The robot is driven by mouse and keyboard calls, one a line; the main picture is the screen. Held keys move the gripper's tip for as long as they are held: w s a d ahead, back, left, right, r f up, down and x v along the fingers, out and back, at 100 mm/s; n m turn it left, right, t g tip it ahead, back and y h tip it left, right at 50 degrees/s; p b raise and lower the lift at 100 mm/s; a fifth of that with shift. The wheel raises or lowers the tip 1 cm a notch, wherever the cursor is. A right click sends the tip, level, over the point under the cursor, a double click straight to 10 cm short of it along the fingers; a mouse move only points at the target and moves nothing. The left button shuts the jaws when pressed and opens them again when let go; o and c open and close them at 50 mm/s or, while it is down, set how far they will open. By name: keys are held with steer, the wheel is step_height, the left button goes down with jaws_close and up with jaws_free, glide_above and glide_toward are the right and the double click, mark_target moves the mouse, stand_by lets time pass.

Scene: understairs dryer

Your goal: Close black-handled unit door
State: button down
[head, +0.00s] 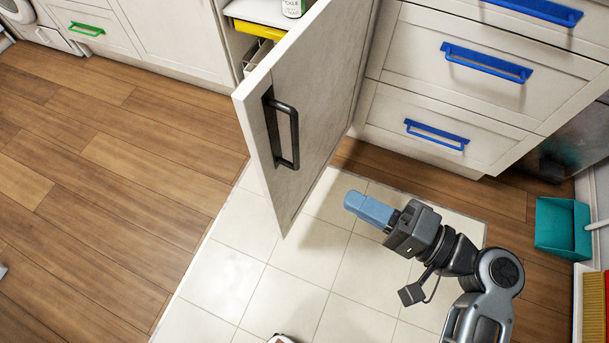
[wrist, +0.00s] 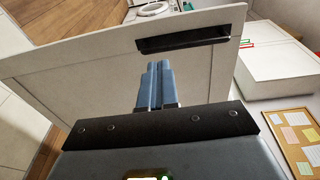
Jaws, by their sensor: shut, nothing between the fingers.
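The unit door (head: 322,98) is white with a black bar handle (head: 282,130). It stands wide open, swung out from the cabinet, with its handle side toward the viewer. In the wrist view the door (wrist: 90,65) spans the picture behind my fingers, its black handle (wrist: 190,39) near the upper edge. My gripper (head: 351,203) has blue fingers, pressed together and empty. It is to the right of the door, on the handle side; in the head view a gap shows between them. The blue fingers (wrist: 158,68) also show in the wrist view, below the handle.
Drawers with blue handles (head: 486,62) stand right of the open unit. Inside the unit are a yellow item (head: 259,29) and a bottle (head: 293,7). The wood floor at left is clear.

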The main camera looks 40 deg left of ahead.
mark_target(266, 157)
steer(key=shift+n+g, duration=0.3)
steer(key=shift+g, duration=0.2)
steer(key=a, duration=0.4)
steer(key=s+a, duration=0.1)
steer(key=a, duration=0.4)
steer(key=s+a+r, duration=0.1)
steer(key=a, duration=0.4)
steer(key=shift+b, duration=0.4)
steer(key=shift+a, duration=0.15)
